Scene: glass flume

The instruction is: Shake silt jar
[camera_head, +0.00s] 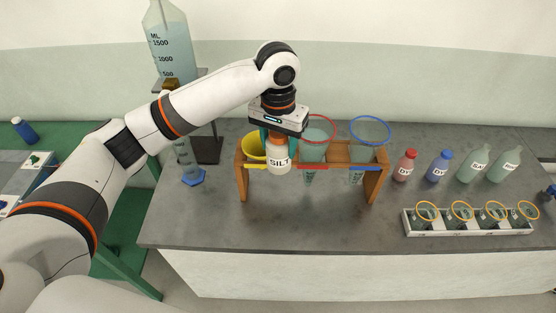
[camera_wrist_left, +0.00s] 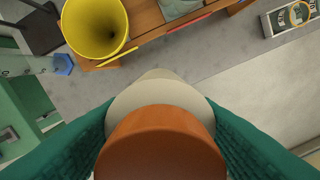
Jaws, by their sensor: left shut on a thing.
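The silt jar (camera_head: 279,160) is a pale jar with an orange-brown cap and a black SILT label. In the head view it hangs upright in front of the wooden funnel rack (camera_head: 375,183). My left gripper (camera_head: 278,137) comes down from above and is shut on the jar near its cap. In the left wrist view the jar's cap (camera_wrist_left: 162,145) fills the lower middle between the teal finger pads (camera_wrist_left: 160,135). The jar appears to be above the grey bench, with the bench showing beyond it. My right gripper is in neither view.
The rack holds yellow (camera_head: 252,146), red-rimmed (camera_head: 316,132) and blue-rimmed (camera_head: 370,131) funnels close behind the jar. Red (camera_head: 404,167), blue (camera_head: 438,168) and two grey-green bottles (camera_head: 473,164) stand right. A white tray (camera_head: 468,230) holds several yellow-rimmed cups. The bench's front middle is clear.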

